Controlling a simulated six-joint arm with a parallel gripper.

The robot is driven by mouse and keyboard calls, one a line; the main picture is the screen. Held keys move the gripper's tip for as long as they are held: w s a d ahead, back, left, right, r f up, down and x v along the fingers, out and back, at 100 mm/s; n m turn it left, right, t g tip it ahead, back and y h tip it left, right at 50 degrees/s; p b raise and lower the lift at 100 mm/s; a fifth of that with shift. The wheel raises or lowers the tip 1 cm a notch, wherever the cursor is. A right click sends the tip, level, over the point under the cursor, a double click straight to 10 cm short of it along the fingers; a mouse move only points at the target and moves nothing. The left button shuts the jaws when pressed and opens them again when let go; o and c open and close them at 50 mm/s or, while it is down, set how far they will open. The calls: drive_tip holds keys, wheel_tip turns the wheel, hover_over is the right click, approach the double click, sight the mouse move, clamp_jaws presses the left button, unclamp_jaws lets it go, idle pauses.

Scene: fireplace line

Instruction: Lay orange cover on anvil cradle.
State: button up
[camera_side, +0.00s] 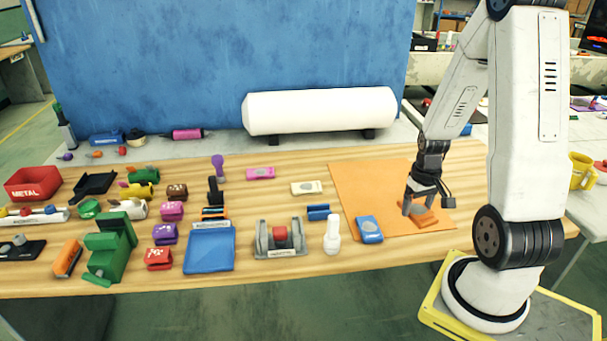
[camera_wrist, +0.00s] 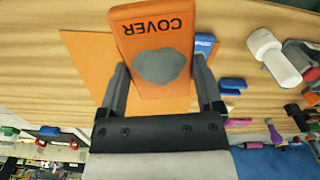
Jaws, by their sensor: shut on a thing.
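The orange cover (camera_wrist: 155,30) fills the upper middle of the wrist view, with the word COVER upside down and a grey lump on its face. My gripper (camera_wrist: 161,75) has one finger on each side of it and is shut on it. In the side view my gripper (camera_side: 420,207) holds the cover (camera_side: 428,220) low over the right part of the orange mat (camera_side: 360,185); I cannot tell whether it touches the mat. A grey cradle (camera_side: 264,247) with a red block between its uprights stands at the front middle of the table; its label is too small to read.
A blue block (camera_side: 369,229) lies on the mat's front edge, between my gripper and the cradle. A white bottle-shaped piece (camera_side: 332,236) stands right of the cradle, a blue bracket (camera_side: 318,212) behind it. A blue tray (camera_side: 209,252) is left of the cradle. Many parts crowd the left.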

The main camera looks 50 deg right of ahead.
drive_tip(key=w+a+n, duration=0.2)
drive_tip(key=w+n, duration=0.2)
drive_tip(key=w, duration=0.6)
wheel_tip(320, 180, up, 2)
drive_tip(key=r+n, duration=0.1)
drive_tip(key=n, duration=1)
hover_over(278, 230)
drive_tip(key=shift+f, duration=0.25)
drive_tip(key=shift+f, duration=0.15)
drive_tip(key=shift+f, duration=4.45)
drive_tip(key=shift+f, duration=0.4)
drive_tip(key=o, duration=1.1)
drive_tip(key=shift+c, duration=0.2)
